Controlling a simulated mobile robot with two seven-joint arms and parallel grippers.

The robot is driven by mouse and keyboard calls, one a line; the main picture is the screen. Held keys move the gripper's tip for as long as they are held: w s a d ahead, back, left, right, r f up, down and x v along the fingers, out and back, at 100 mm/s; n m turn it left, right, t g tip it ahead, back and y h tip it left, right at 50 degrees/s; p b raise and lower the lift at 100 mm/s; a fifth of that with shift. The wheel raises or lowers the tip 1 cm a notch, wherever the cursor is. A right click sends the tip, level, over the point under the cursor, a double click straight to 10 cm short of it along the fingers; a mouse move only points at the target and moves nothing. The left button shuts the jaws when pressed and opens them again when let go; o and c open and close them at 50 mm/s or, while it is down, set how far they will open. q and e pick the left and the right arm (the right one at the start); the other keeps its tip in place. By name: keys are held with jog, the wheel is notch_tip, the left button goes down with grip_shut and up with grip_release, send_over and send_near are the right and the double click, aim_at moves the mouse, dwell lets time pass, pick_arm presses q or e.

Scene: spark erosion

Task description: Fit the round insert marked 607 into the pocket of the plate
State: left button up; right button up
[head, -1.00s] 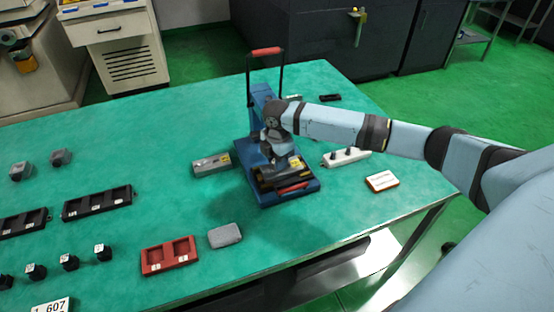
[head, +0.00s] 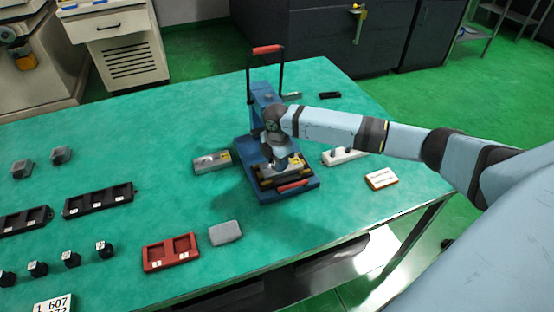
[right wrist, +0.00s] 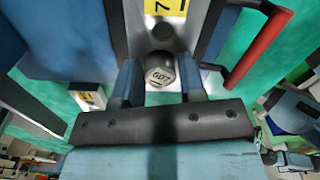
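In the head view my right gripper (head: 277,163) is low over the blue fixture. The light grey plate (right wrist: 190,25) lies below it in the fixture, and a dark round spot (right wrist: 160,33), which looks like the pocket, shows just beyond the insert. Whether the insert touches the plate cannot be told. My left gripper is out of view.
The blue fixture (head: 252,190) has a tall red-topped handle behind. A red tray (head: 170,253), grey pad (head: 225,232) and black trays (head: 98,200) occupy the left and front.

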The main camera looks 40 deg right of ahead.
jog(key=o, duration=0.4)
jog(key=shift+c, duration=0.2)
jog(key=shift+r, duration=0.1)
notch_tip(320, 180, up, 14)
jog(key=shift+a+f, duration=0.1)
jog(key=shift+f, duration=0.15)
